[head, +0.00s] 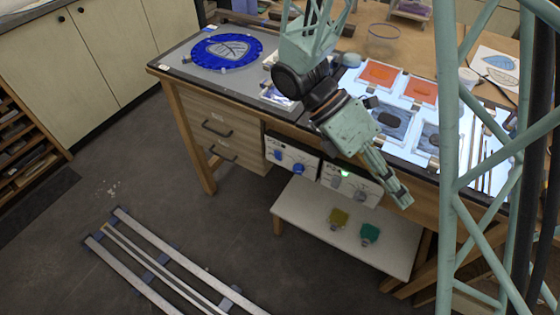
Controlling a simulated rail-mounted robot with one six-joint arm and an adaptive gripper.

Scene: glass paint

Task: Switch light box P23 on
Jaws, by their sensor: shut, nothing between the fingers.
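Two white control boxes hang under the table's front edge. The left box (291,159) has blue knobs. The right box (345,182) shows a lit green lamp (345,173). Their labels are too small to read, so I cannot tell which one belongs to P23. On the table's right part, a light box surface (400,98) glows bright white under several panels. My gripper (403,199) is shut and empty, pointing down in front of the table edge, just right of the right box. It looks apart from the box, but the depth is hard to judge.
A low white shelf (310,220) below holds a yellow-green item (338,217) and a teal item (370,232). A blue round glass piece (226,50) lies on the table's left. Metal rails (150,262) lie on the floor. Open floor lies left of the table.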

